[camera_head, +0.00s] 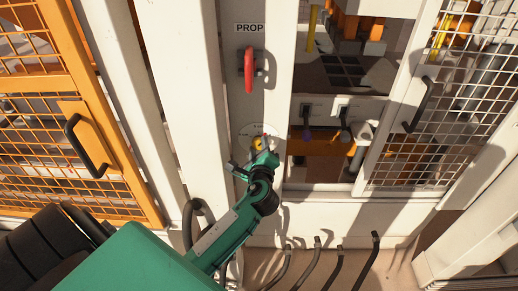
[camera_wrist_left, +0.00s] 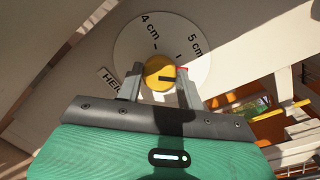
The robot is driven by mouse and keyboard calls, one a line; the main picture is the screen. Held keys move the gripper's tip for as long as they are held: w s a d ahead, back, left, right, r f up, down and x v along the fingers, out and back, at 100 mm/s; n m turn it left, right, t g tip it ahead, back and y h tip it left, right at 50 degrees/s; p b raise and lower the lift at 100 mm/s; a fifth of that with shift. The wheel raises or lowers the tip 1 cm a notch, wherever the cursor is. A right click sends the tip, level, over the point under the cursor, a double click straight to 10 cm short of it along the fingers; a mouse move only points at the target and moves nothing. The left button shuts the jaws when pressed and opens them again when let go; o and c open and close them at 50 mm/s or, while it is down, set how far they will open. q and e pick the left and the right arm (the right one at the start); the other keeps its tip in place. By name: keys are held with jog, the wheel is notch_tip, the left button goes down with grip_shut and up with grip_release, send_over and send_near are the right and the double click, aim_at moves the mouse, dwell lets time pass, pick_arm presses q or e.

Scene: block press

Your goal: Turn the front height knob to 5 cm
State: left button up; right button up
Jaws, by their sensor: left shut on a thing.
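The yellow height knob (camera_wrist_left: 158,72) sits at the middle of a round white dial (camera_wrist_left: 133,45) with "4 cm" and "5 cm" printed on it. A small red mark (camera_wrist_left: 182,69) shows at the knob's right edge, near the 5 cm tick and slightly below it in the left wrist view. I cannot tell its exact setting. My left gripper (camera_wrist_left: 160,88) is shut on the knob, one finger on each side. In the head view the knob (camera_head: 257,143) shows just beyond my left gripper (camera_head: 253,161), which hides part of the dial. My right gripper is not in view.
A red handle (camera_head: 249,70) under a "PROP" sign (camera_head: 250,28) stands above the dial on the same white post. An orange mesh door (camera_head: 75,120) is at left, a white mesh door (camera_head: 450,90) at right. Black hoses (camera_head: 367,262) rise at the bottom.

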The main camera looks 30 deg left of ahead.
pick_arm(q)
jog(key=n, duration=0.3)
jog(key=shift+a, duration=0.1)
jog(key=shift+s+n+h+b, duration=0.1)
jog(key=shift+n+h+b, duration=0.3)
jog(key=shift+n, duration=1.4)
jog(key=o, duration=1)
